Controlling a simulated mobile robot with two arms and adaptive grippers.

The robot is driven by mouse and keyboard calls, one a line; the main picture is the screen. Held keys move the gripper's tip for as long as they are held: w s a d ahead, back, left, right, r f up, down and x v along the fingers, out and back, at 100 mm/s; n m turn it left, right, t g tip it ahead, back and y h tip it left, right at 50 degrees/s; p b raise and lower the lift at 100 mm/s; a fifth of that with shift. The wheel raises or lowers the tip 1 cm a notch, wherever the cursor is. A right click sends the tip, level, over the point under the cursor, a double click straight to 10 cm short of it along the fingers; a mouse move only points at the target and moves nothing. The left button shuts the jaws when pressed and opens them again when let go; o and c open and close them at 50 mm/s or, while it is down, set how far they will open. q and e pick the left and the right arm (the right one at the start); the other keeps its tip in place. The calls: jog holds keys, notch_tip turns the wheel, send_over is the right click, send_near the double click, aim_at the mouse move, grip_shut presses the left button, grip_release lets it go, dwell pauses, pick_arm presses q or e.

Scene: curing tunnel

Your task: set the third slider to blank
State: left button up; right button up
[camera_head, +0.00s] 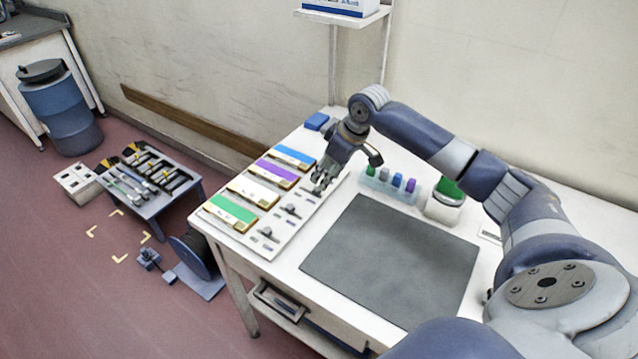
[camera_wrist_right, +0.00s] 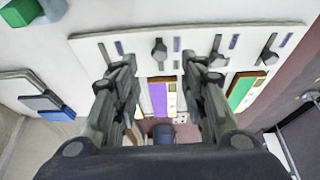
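The slider panel (camera_head: 264,257) lies on the white table, with blue (camera_head: 295,155), purple (camera_head: 277,174), white (camera_head: 253,191) and green (camera_head: 231,210) strips along its left side. Two dark knobs (camera_head: 291,209) (camera_head: 267,232) show clearly there. My right gripper (camera_head: 322,184) hangs over the panel's far part, hiding what lies below. In the right wrist view the gripper (camera_wrist_right: 160,66) is open, its fingers apart, with one knob (camera_wrist_right: 158,50) seen between them, in line with the purple strip (camera_wrist_right: 158,98). Contact cannot be told. My left gripper is not in view.
A grey mat (camera_head: 392,258) covers the table middle. A clear rack of coloured blocks (camera_head: 395,187) and a green-and-white container (camera_head: 445,200) stand right of the gripper. A blue block (camera_head: 317,121) lies at the back. A low tool table (camera_head: 150,180) stands on the floor at left.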

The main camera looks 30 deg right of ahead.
aim_at(317, 189)
jog(key=shift+p+x, duration=0.3)
jog(key=shift+x, duration=2.9)
jog(key=shift+c, duration=0.6)
grip_shut()
